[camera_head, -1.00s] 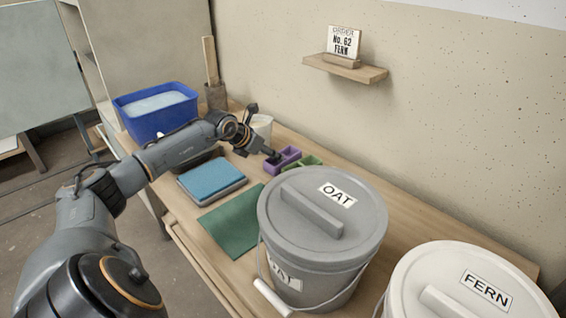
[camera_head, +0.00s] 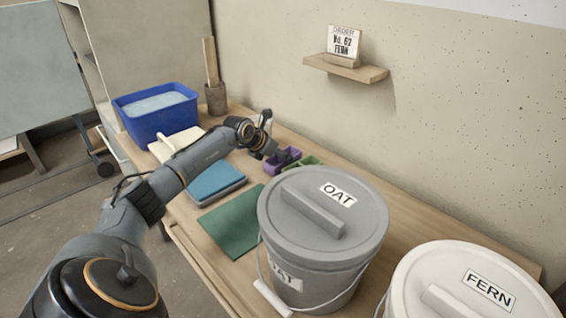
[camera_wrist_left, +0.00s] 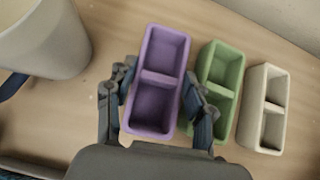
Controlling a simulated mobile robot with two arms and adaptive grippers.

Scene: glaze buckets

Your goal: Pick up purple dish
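The purple dish (camera_wrist_left: 156,78), a two-compartment block, stands on the wooden table in the left wrist view. It also shows in the head view (camera_head: 294,153), partly covered by my gripper. My left gripper (camera_head: 281,156) is over the dish. In the left wrist view its fingers (camera_wrist_left: 159,86) are on either side of the dish, very close to its long walls; firm contact cannot be made out. My right gripper is not in view.
A green dish (camera_wrist_left: 222,72) stands close beside the purple one, then a cream dish (camera_wrist_left: 264,106). A pale round container (camera_wrist_left: 42,38) is on the other side. The grey OAT bucket (camera_head: 320,225) stands nearer, beside the FERN bucket (camera_head: 470,285). A blue tub (camera_head: 145,122) is at left.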

